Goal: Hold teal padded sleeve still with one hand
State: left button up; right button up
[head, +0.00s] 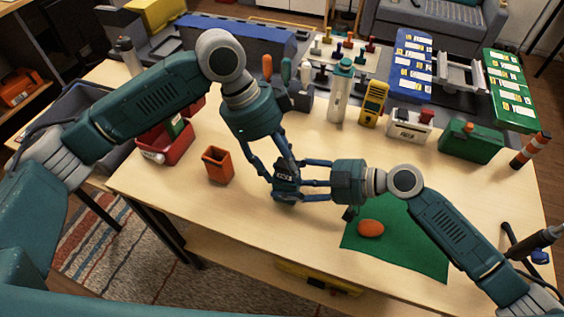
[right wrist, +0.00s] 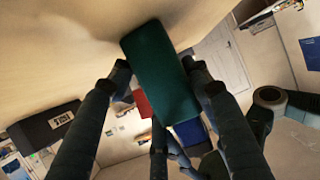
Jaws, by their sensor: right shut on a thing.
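The teal padded sleeve (right wrist: 160,75) fills the middle of the right wrist view as a dark teal, rounded slab. My right gripper (right wrist: 157,72) has one finger on each side of it and is shut on it. In the head view my right gripper (head: 304,189) reaches in from the right, low over the table. My left gripper (head: 282,172) comes down from above to the same spot, with its fingers around a dark piece with white lettering. The fingers overlap there, so the left grip and most of the sleeve are hidden in the head view.
A green mat (head: 418,250) with an orange egg-shaped thing (head: 370,228) lies to the right. An orange cup (head: 217,165) and a red bin (head: 165,150) stand to the left. A white bottle (head: 340,95) and yellow meter (head: 373,104) stand behind. Front table is mostly clear.

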pick_arm(q)
jog(key=c, duration=0.9)
jog(key=shift+o, duration=0.2)
jog(key=shift+d+r, duration=0.1)
jog(key=shift+r, duration=1.65)
pick_arm(e)
jog(key=shift+f, duration=0.15)
pick_arm(q)
jog(key=shift+r, duration=0.15)
notch_tip(320, 180, up, 7)
jog(key=shift+r, duration=0.2)
dwell(0.3)
pick_arm(e)
jog(key=o, duration=1.2)
jog(key=shift+d, duration=0.1)
